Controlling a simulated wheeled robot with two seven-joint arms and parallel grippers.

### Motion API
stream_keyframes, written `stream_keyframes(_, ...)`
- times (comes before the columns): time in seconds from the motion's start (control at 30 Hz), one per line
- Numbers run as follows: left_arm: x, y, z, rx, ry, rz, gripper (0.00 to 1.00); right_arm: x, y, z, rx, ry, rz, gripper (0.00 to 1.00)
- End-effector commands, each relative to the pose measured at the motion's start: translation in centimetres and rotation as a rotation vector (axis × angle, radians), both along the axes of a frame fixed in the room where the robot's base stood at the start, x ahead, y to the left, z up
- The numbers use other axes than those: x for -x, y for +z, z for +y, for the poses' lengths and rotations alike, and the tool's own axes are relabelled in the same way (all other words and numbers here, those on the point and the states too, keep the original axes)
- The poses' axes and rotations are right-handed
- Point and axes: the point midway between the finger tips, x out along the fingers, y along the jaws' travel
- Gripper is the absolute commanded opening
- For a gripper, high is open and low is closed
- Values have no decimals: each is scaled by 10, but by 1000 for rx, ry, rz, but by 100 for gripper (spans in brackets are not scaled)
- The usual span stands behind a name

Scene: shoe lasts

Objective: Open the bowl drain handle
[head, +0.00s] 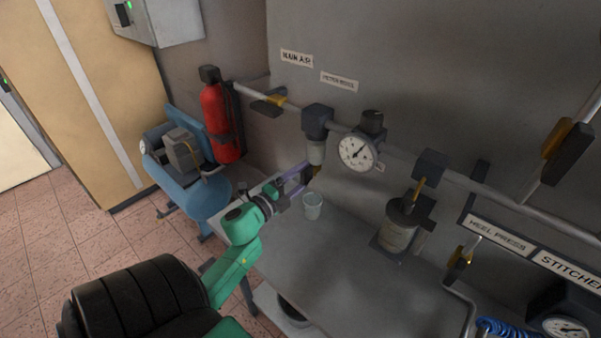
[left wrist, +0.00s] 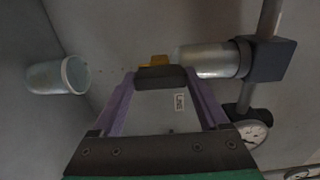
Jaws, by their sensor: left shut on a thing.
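The filter bowl (head: 316,152) hangs under a dark square head on the wall pipe. In the left wrist view the bowl (left wrist: 212,60) is a pale grey cylinder, lying sideways in that picture. At its end sits a small yellow drain fitting (left wrist: 155,60) with a dark drain handle (left wrist: 158,78) beside it. My left gripper (head: 302,176) is at the bottom of the bowl. In the left wrist view its two purple fingers (left wrist: 160,88) are shut on the dark handle. In the head view the fingers largely hide the handle. My right gripper is not in view.
A translucent cup (head: 312,206) stands on the grey bench (head: 345,265) just below the bowl. A round gauge (head: 357,152) is right of it. A red cylinder (head: 220,122) and a blue compressor (head: 190,175) stand further left.

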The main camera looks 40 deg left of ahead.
Motion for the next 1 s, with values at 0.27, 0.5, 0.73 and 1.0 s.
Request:
stream_keyframes(0.27,0,-2,0,26,1,2,22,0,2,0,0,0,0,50)
stream_keyframes(0.5,0,-2,0,26,1,2,22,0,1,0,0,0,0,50)
stream_keyframes(0.73,0,-1,0,24,1,1,100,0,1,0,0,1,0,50)
stream_keyframes(1.0,16,-5,0,24,1,3,100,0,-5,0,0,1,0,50)
